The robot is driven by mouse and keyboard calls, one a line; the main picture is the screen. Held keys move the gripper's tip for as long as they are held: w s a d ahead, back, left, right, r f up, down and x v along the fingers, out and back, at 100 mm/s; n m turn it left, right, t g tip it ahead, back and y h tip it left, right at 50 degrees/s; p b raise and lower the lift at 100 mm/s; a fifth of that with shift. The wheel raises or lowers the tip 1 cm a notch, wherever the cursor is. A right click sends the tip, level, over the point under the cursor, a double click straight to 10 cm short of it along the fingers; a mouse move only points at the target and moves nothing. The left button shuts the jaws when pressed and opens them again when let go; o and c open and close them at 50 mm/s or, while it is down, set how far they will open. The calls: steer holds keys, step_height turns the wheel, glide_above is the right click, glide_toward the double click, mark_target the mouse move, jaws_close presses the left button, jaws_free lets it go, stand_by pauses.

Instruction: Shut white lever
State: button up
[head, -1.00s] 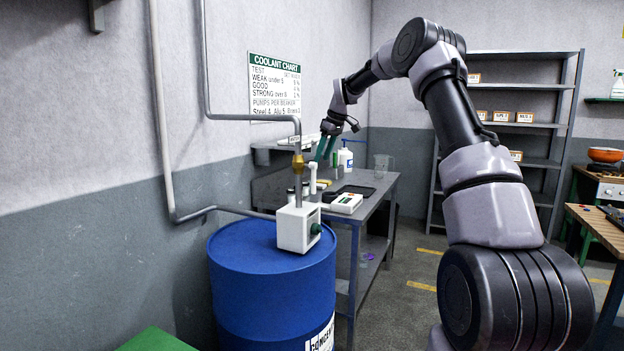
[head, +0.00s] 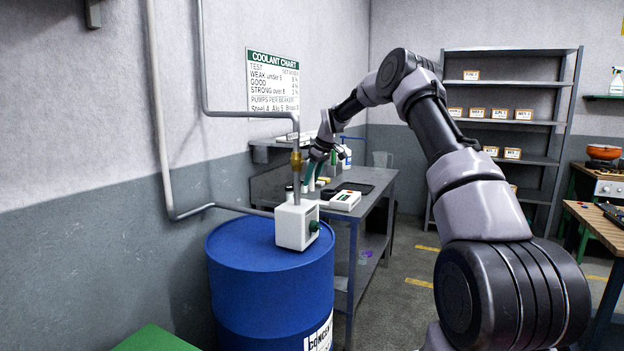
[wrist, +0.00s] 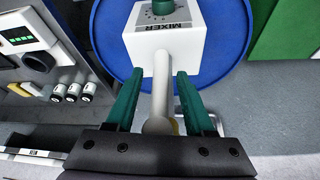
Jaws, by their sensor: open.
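The white lever (wrist: 160,92) shows in the wrist view between the two green fingers of my gripper (wrist: 160,78), with a gap on each side. Brass (wrist: 178,124) shows beside its lower end. In the head view my gripper (head: 313,172) hangs just right of the brass valve (head: 296,160) on the pipe, and the lever is mostly hidden behind its fingers. The jaws are open. The white mixer box (head: 296,226) sits below on the blue drum; it also shows beyond my fingertips in the wrist view (wrist: 190,45).
The blue drum (head: 265,285) stands against the wall pipes (head: 160,120). Open floor lies to the right of the bench.

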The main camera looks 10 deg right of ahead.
jaws_close()
steer(key=shift+r, duration=0.1)
stand_by(1.2)
